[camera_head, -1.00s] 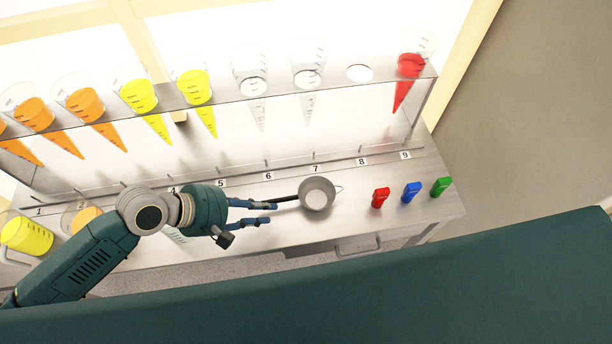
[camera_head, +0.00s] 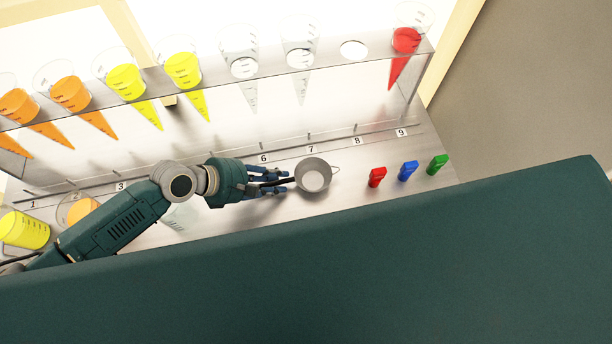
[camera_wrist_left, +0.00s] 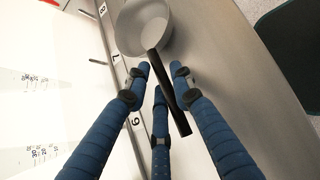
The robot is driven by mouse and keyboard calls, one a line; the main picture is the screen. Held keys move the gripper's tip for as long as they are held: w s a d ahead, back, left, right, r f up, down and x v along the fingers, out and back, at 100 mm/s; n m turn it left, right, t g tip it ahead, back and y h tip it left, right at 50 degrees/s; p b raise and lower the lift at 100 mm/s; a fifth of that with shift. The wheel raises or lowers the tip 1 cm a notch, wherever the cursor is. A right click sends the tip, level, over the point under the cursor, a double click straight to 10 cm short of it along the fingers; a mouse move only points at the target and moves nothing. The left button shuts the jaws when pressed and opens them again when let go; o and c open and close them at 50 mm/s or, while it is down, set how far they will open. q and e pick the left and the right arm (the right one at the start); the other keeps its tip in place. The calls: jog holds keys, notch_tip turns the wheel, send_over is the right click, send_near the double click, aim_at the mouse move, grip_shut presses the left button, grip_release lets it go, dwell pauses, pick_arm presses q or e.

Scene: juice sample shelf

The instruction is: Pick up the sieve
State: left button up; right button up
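The sieve (camera_head: 314,178) is a grey round bowl with a black handle, on the metal shelf below label 7. Its handle points left, toward my left gripper (camera_head: 284,179). My left gripper has blue fingers, which are open and spread around the handle, with the bowl just beyond the fingertips. In the left wrist view, the sieve bowl (camera_wrist_left: 146,24) is at the top, and its black handle (camera_wrist_left: 170,92) runs down between the fingers of the left gripper (camera_wrist_left: 161,72). I see gaps beside the handle; no firm grip shows. My right gripper is not in view.
Red (camera_head: 377,177), blue (camera_head: 408,171) and green (camera_head: 437,165) small objects stand right of the sieve. A rack (camera_head: 215,92) behind holds several cones, some with coloured juice. A yellow-filled beaker (camera_head: 24,230) is at the far left. The shelf between sieve and red object is clear.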

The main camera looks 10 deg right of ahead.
pick_arm(q)
jog(key=shift+w+d+f, duration=0.15)
jog(key=shift+d+f, duration=0.25)
grip_shut()
